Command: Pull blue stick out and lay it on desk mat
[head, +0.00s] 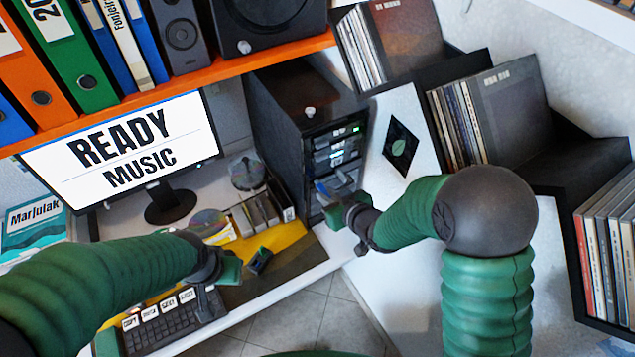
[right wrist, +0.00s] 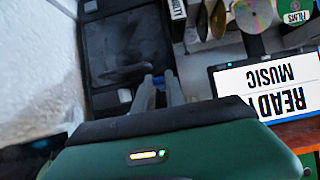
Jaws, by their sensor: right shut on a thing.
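The blue stick (head: 322,188) is at the front of the black computer tower (head: 305,100), in its lower part. My right gripper (head: 338,203) is in front of the tower and shut on the stick. In the right wrist view the blue stick (right wrist: 158,80) shows as a small patch between the fingertips; the fingers hide much of it. I cannot tell how far it sits in the tower. The desk mat (head: 287,240), yellow and dark, lies on the desk left of the tower. My left gripper (head: 222,280) is over the keyboard's right end; its jaws are unclear.
A small black and green piece (head: 260,260) is over the mat's left part. Disc cases (head: 262,212) stand behind the mat. The monitor (head: 120,150) and keyboard (head: 160,325) are to the left. Black shelves of discs (head: 490,110) are on the right. The mat's right part is clear.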

